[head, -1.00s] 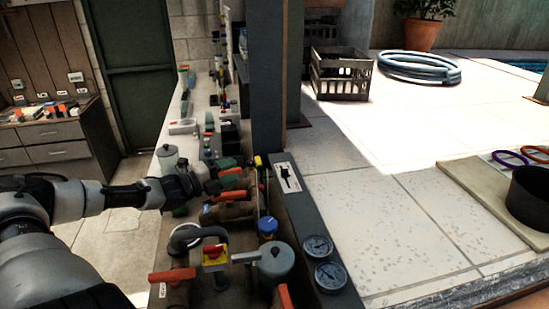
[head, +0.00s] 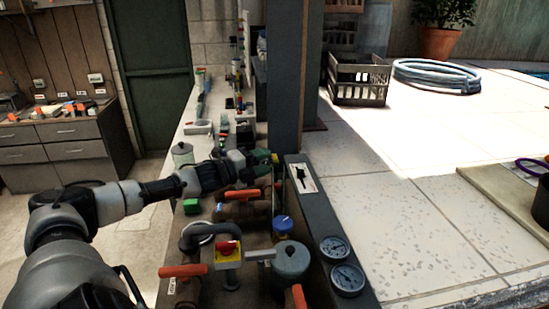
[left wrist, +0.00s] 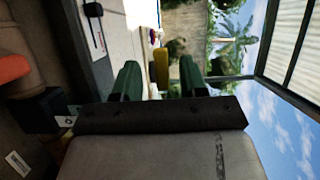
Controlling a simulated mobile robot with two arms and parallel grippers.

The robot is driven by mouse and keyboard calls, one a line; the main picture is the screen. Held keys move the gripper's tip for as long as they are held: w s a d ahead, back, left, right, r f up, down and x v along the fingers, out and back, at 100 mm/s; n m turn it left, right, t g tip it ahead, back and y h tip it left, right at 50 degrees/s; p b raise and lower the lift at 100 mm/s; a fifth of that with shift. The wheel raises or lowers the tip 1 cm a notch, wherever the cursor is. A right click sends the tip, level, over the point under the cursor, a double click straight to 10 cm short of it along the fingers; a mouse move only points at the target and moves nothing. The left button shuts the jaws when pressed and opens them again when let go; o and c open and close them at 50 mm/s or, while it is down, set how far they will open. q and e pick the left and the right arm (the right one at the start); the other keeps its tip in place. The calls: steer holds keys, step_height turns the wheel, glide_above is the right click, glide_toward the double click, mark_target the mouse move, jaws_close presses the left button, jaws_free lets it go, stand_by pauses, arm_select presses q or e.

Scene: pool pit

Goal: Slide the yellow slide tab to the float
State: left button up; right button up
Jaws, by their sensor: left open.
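The yellow slide tab (left wrist: 161,68) shows in the left wrist view between my left gripper's two green fingers, a little beyond their tips. In the head view only a small yellow bit of it (head: 275,158) shows at the fingertips, by the grey post. My left gripper (head: 264,165) is open and reaches in from the left over the pipework. I cannot tell whether a finger touches the tab. I cannot pick out the float in either view. My right gripper is not in view.
Orange-handled valves (head: 238,194), a red knob on a yellow box (head: 228,251) and a grey-lidded pot (head: 291,260) crowd the bench. A dark panel with a slotted white plate (head: 302,178) and two gauges (head: 348,279) stands at right. The grey post (head: 288,80) rises behind.

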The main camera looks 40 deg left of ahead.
mark_target(274, 155)
arm_select(q)
steer(key=shift+p+x, duration=0.75)
steer(key=shift+x, duration=1.15)
steer(key=shift+d, duration=0.1)
jaws_close()
